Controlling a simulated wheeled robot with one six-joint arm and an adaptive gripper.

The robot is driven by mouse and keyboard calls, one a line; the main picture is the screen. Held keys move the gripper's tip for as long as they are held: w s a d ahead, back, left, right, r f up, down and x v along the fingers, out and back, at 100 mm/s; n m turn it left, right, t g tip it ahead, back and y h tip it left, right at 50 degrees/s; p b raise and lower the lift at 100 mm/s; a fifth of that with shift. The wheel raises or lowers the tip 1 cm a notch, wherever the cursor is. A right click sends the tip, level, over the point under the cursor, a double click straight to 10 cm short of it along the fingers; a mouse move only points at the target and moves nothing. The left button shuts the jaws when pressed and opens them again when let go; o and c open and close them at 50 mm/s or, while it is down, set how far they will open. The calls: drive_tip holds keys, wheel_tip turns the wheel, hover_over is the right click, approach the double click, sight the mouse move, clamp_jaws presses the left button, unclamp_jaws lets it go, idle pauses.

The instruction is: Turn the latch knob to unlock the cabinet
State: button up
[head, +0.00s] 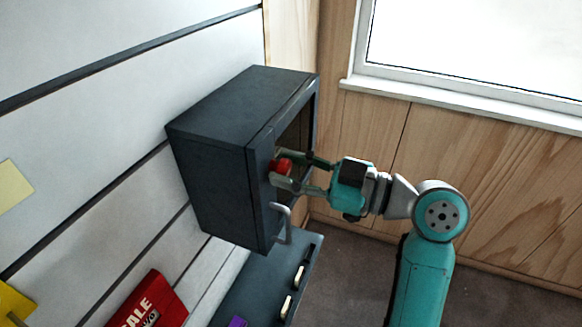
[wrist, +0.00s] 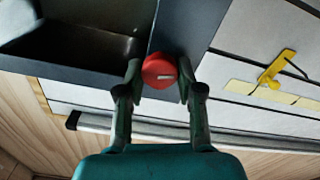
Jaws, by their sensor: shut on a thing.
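The dark grey cabinet (head: 215,165) is mounted on the slatted wall, and its front faces my arm. A round red latch knob (head: 281,166) sits on the cabinet front, above a grey bar handle (head: 283,222). In the wrist view the red knob (wrist: 159,71) shows a short pale mark, slightly tilted from level. My gripper (head: 284,170) is shut on the knob, with one finger on each side of it; the fingers (wrist: 159,82) also show in the wrist view. The knob's base is hidden from view.
A dark shelf (head: 262,290) with small pale items lies below the cabinet. A red SALE box (head: 148,303) and a yellow item (head: 14,303) are at the lower left. A window (head: 470,50) is at the upper right. The floor (head: 350,275) beside my arm looks clear.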

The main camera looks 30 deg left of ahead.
drive_tip(key=n, duration=0.7)
drive_tip(key=shift+s+f, duration=0.1)
drive_tip(key=n, duration=0.3)
drive_tip(key=shift+n, duration=0.4)
drive_tip(key=shift+f+n, duration=0.1)
drive_tip(key=shift+n, duration=1.6)
drive_tip(key=o, duration=1.1)
drive_tip(key=shift+d, duration=0.1)
drive_tip(key=d, duration=1.1)
drive_tip(key=shift+w+d, duration=0.3)
drive_tip(key=shift+d, duration=0.1)
